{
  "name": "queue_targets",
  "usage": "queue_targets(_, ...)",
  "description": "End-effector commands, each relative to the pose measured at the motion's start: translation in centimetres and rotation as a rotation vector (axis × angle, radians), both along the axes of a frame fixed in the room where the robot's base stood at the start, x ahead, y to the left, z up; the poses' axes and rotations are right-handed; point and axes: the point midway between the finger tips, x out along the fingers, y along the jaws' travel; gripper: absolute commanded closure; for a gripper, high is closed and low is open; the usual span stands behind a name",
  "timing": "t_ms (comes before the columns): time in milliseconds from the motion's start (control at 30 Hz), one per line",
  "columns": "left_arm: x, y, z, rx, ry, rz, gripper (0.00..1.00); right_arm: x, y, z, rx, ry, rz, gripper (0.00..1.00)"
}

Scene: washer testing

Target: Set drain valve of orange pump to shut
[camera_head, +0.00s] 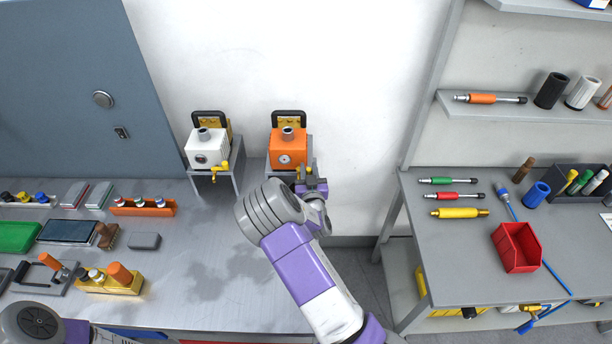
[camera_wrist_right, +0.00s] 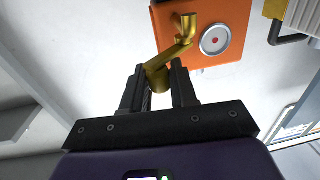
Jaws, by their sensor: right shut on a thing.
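My right gripper (camera_head: 311,186) is in front of the pump's lower right side. In the right wrist view, my right gripper (camera_wrist_right: 160,84) is shut on the brass drain valve (camera_wrist_right: 172,58), whose bent handle points toward the pump's gauge side.
A white pump (camera_head: 206,148) with a yellow valve (camera_head: 220,172) stands on the shelf to the left. The left bench (camera_head: 230,295) holds several tools. A right bench (camera_head: 412,250) holds a red bin (camera_head: 516,247) and several tools. A gap of floor lies between the benches.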

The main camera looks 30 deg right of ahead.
Motion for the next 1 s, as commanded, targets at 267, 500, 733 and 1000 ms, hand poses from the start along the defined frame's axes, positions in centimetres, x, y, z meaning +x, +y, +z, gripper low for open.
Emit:
queue_targets(267,0.0,0.0,-2.8,0.0,0.0,0.0,0.57,0.3,-1.5,-0.1,-0.001,-0.01,0.239,1.0)
queue_targets(500,0.0,0.0,-5.2,0.0,0.0,0.0,0.57,1.0,-2.0,0.0,-0.006,-0.011,0.439,1.0)
queue_targets(733,0.0,0.0,-6.7,0.0,0.0,0.0,0.57,1.5,-2.3,0.0,-0.009,-0.007,0.586,1.0)
queue_targets(1000,0.0,0.0,-7.6,0.0,0.0,0.0,0.57,1.8,-2.3,0.1,-0.007,-0.004,0.682,1.0)
